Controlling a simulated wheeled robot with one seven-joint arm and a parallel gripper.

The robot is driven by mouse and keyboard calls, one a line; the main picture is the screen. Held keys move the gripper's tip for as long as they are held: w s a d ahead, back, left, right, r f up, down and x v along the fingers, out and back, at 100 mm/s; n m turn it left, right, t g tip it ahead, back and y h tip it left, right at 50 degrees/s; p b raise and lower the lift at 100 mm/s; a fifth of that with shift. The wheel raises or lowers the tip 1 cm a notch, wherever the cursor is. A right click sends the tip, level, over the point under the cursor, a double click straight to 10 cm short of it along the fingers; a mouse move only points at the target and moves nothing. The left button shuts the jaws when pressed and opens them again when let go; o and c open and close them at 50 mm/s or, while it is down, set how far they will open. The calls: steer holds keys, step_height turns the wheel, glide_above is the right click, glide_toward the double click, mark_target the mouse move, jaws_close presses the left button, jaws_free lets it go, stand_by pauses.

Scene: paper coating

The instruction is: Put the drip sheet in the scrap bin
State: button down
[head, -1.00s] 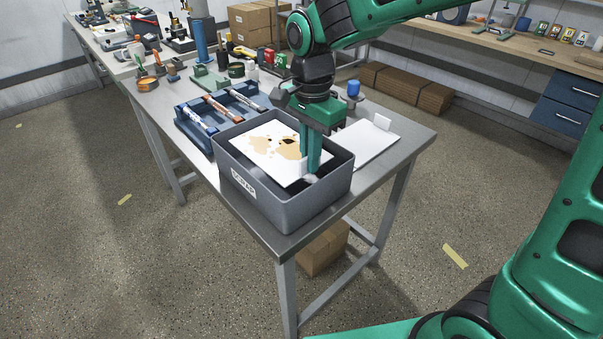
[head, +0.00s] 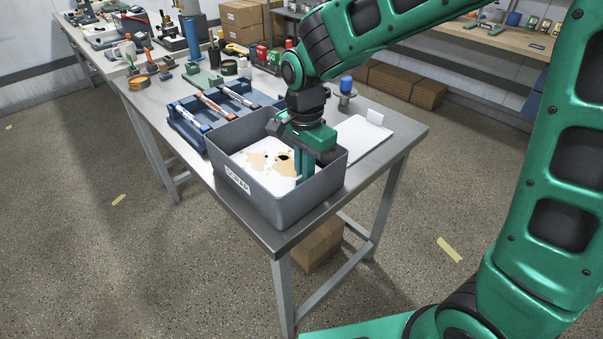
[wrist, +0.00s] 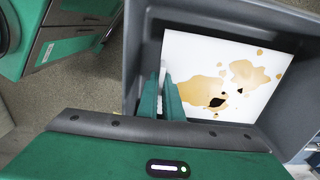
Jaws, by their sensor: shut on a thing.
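The drip sheet (head: 262,158) is white with tan stains and dark spots. It is down inside the grey scrap bin (head: 290,210), below the rim, in the head view. The bin has a SCRAP label on its front wall. My gripper (head: 304,178) reaches into the bin from above, shut on the sheet's edge. In the wrist view the sheet (wrist: 225,75) spreads beyond my fingers (wrist: 168,100), within the bin's walls (wrist: 140,50). A small white tab stands by the fingertips. Whether the sheet touches the bin floor is hard to tell.
A blue tray (head: 188,125) with several markers stands behind and left of the bin. A white board (head: 362,140) with an upright tab lies to its right. A blue-topped item (head: 346,86) stands behind that. The metal table's front corner (head: 277,240) is close to the bin.

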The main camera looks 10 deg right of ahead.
steer(key=shift+f, duration=0.4)
steer(key=c, duration=1.9)
jaws_free()
step_height(320, 180, up, 13)
steer(key=s+d+f+n, duration=0.1)
steer(key=s+d, duration=0.3)
steer(key=d, duration=0.7)
steer(key=s+d+f+n, duration=0.1)
steer(key=s+d, duration=0.3)
steer(key=d, duration=0.7)
steer(key=s+d+f+n, duration=0.1)
steer(key=s+d, duration=0.2)
steer(key=s, duration=0.1)
steer(key=s+d+f+n, duration=0.1)
steer(key=s+d+f, duration=0.1)
steer(key=s, duration=0.3)
steer(key=s+d+f, duration=0.2)
steer(key=s+d, duration=0.2)
steer(key=s, duration=0.1)
steer(key=shift+n, duration=0.4)
